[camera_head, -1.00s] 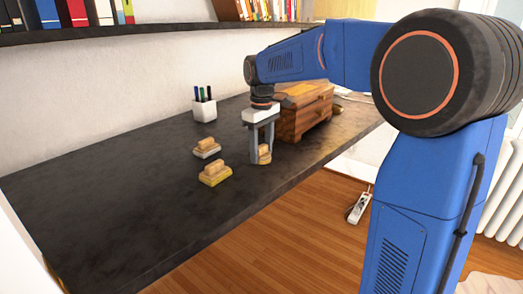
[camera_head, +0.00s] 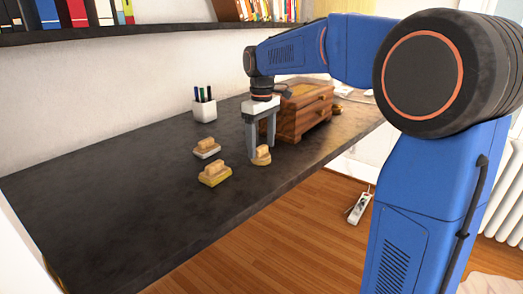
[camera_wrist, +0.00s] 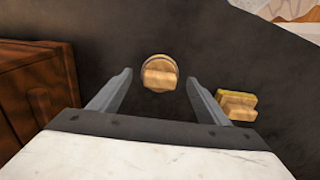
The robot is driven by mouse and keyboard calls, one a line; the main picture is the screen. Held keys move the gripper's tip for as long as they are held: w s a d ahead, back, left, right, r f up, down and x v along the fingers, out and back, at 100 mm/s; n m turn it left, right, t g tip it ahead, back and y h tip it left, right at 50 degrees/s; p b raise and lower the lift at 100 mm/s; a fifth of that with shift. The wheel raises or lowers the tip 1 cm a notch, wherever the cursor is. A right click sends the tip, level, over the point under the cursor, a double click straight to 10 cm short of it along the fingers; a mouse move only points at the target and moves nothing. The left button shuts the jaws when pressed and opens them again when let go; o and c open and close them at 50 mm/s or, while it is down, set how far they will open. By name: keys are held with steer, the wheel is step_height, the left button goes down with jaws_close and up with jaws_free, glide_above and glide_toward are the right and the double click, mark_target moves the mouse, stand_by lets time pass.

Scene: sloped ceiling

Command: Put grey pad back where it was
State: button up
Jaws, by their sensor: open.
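A pad with a pale grey base and a wooden block handle (camera_head: 207,148) lies on the dark desk (camera_head: 120,210), left of my gripper. A similar pad with a yellow base (camera_head: 214,174) lies nearer the front; it also shows in the wrist view (camera_wrist: 236,104). A third, round pad with a wooden handle (camera_head: 261,158) lies by my fingertips, and ahead of the fingers in the wrist view (camera_wrist: 158,73). My gripper (camera_head: 261,148) points down, open and empty, just behind the round pad. The grey-based pad is outside the wrist view.
A wooden chest (camera_head: 303,112) stands close to the right of my gripper. A white pen cup (camera_head: 204,110) stands at the back by the wall. The left part of the desk is bare. A bookshelf (camera_head: 150,28) runs above.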

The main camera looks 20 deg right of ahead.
mark_target(262, 147)
step_height(262, 147, up, 10)
steer(key=s+d+f+m+t, duration=0.1)
steer(key=s+d+f+m, duration=0.15)
steer(key=s, duration=0.65)
steer(key=s+d+f+m+t, duration=0.15)
steer(key=s+f, duration=0.25)
steer(key=s, duration=0.5)
steer(key=s+d+f+m+t, duration=0.2)
steer(key=s+d+f+m, duration=0.1)
steer(key=s+f, duration=1.1)
steer(key=shift+s, duration=0.65)
steer(key=shift+r, duration=0.1)
